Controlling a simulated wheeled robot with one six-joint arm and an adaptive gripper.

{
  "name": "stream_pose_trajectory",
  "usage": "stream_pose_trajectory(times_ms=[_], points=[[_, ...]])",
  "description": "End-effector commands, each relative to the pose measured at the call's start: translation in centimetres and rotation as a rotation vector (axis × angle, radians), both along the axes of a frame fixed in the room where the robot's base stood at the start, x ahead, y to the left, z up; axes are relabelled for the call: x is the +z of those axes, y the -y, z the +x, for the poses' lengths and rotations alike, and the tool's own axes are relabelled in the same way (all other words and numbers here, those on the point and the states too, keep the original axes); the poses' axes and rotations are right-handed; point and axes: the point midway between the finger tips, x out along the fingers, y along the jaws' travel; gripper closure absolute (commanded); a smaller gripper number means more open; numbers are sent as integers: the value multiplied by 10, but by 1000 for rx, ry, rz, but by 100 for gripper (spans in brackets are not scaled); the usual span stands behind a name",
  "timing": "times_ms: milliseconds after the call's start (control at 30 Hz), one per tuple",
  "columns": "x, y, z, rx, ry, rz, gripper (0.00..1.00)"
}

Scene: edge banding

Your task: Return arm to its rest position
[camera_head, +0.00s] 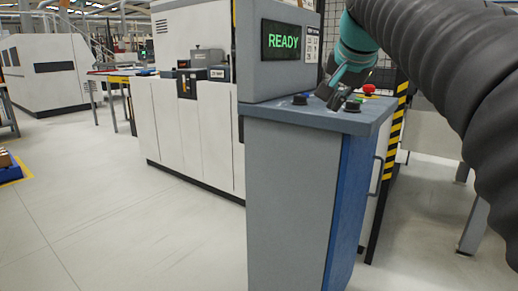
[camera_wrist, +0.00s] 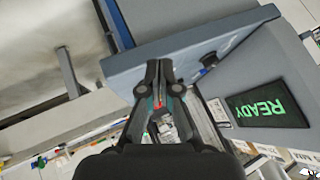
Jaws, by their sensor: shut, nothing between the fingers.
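My gripper (camera_head: 336,97) is shut and empty. In the head view it hangs from my teal wrist, just over the sloped top of the grey control console (camera_head: 290,165), between the blue button (camera_head: 300,99) and the dark green-topped button (camera_head: 353,104). I cannot tell whether the fingertips touch the panel. In the wrist view the closed fingers of my gripper (camera_wrist: 164,68) point at the console top (camera_wrist: 130,72), with nothing between them. A dark blue button (camera_wrist: 209,60) shows to their right. The screen (camera_head: 285,40) reads READY in green; it also shows in the wrist view (camera_wrist: 262,110).
A red button (camera_head: 369,89) stands at the console's back right. A yellow-black striped post (camera_head: 396,125) is close behind. White machine cabinets (camera_head: 190,130) stand behind on the left. Open grey floor (camera_head: 100,210) lies at the left.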

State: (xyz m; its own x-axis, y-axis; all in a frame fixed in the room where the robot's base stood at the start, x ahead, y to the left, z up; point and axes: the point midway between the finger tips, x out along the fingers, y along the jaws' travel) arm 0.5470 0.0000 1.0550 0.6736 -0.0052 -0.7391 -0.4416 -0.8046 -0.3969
Motion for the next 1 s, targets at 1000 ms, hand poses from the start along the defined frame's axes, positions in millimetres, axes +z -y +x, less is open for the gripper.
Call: stream_pose_trajectory(times_ms=[1000], points=[[-327, -1, -248, 515, -236, -360, 100]])
